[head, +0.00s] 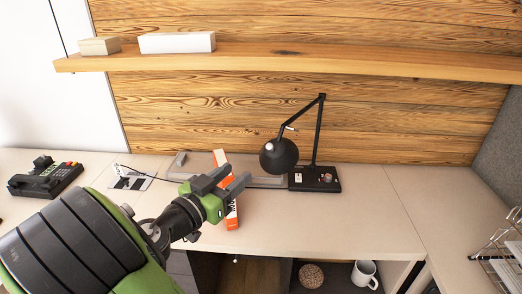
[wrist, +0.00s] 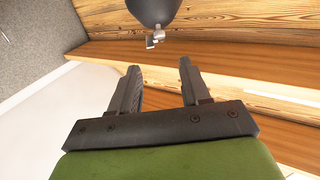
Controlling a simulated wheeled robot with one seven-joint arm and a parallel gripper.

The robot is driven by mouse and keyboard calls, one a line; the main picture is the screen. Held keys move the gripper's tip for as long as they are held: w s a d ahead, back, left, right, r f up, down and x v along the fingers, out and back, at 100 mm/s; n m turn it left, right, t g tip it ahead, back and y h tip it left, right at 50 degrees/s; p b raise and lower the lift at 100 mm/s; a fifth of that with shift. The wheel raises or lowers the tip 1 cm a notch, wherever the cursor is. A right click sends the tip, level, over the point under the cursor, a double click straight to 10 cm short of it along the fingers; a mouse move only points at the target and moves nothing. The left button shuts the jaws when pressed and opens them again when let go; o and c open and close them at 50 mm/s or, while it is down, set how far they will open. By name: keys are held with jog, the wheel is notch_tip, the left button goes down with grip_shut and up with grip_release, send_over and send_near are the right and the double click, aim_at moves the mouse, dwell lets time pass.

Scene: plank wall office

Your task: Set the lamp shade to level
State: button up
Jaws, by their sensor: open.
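The black desk lamp has a round shade (head: 284,156) hanging from a jointed arm (head: 318,125) above its dark base (head: 316,187). A small pale spot shows on the shade's left side; its exact tilt is hard to tell. My gripper (head: 237,177) is open and empty, left of the shade and a little lower, apart from it. In the wrist view the shade (wrist: 152,10) is cut by the top edge, beyond the open fingers (wrist: 160,66). A small light-coloured piece (wrist: 154,40) sticks out from it toward the gripper.
A grey tray-like item (head: 180,162) lies at the back of the desk. A wooden shelf (head: 350,62) runs above. The desk right of the lamp is clear.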

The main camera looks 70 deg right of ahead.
aim_at(268, 148)
jog(key=p+x, duration=0.4)
jog(key=x, duration=0.9)
jog(key=shift+s+d+f, duration=0.1)
jog(key=shift+d, duration=0.15)
grip_shut()
